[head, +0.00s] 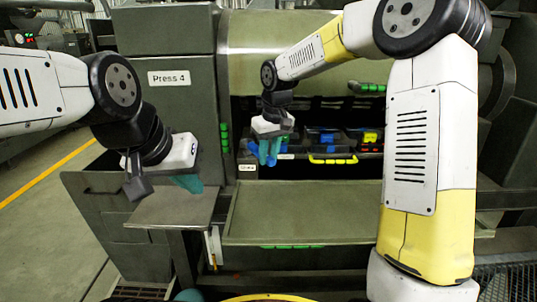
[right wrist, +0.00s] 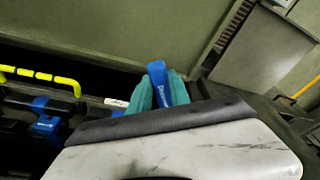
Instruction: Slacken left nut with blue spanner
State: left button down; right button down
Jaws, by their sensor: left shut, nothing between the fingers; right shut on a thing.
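My right gripper (head: 268,152) is in front of the opening of the press, with its teal fingers pointing down. In the right wrist view its fingers (right wrist: 160,90) are shut on a blue spanner (right wrist: 179,87). Only a short blue end shows between the fingers; the rest is hidden. My left gripper (head: 188,183) is shut and empty, above the grey side shelf at the left. I cannot make out the left nut in either view. Several small green parts (head: 224,138) sit on the post left of the opening, but I cannot tell what they are.
A grey side shelf (head: 172,209) is at the left. The press (head: 160,40) is labelled Press 4.

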jog(key=shift+s+x, duration=0.2)
jog(key=shift+x, duration=1.05)
dwell(1.1)
jog(key=shift+d+f, duration=0.1)
jog(key=shift+d, duration=0.1)
jog(key=shift+w+d+n, duration=0.6)
jog(key=shift+d+n, duration=0.15)
jog(key=shift+n, duration=0.05)
jog(key=shift+w+d+n+y, duration=0.3)
jog(key=shift+w+d+n, duration=0.4)
jog(key=shift+d+n, duration=0.1)
jog(key=shift+s+a, duration=0.1)
jog(key=shift+a, duration=0.05)
jog(key=shift+s+a+m, duration=0.35)
jog(key=shift+m, duration=0.15)
